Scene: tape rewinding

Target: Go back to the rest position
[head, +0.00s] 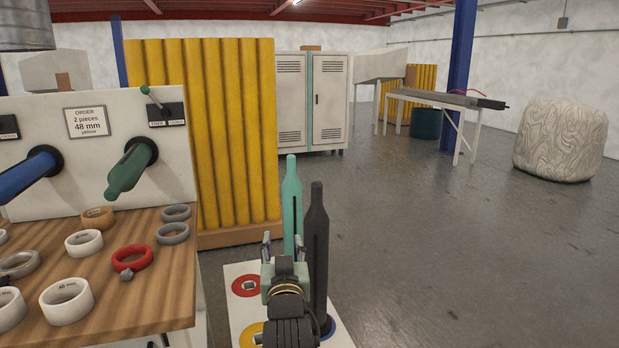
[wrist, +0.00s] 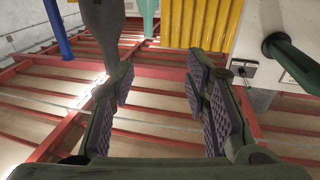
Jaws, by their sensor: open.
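My gripper (head: 283,248) points upward in the head view, just above a white stand at the bottom centre. It also shows in the wrist view (wrist: 165,85), with its two padded fingers wide apart and nothing between them. A teal bottle-shaped post (head: 292,205) stands behind it, and a dark grey post (head: 318,250) stands close on its right. In the wrist view the dark post (wrist: 103,30) and the teal post (wrist: 148,14) rise beyond the fingers. I cannot tell whether the arm touches the dark post.
On the left, a wooden table (head: 165,300) holds several tape rolls, including a red one (head: 132,258). A green spindle (head: 130,170) and a blue spindle (head: 28,176) stick out from the white panel (head: 180,185) above it. Open floor (head: 480,260) lies to the right.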

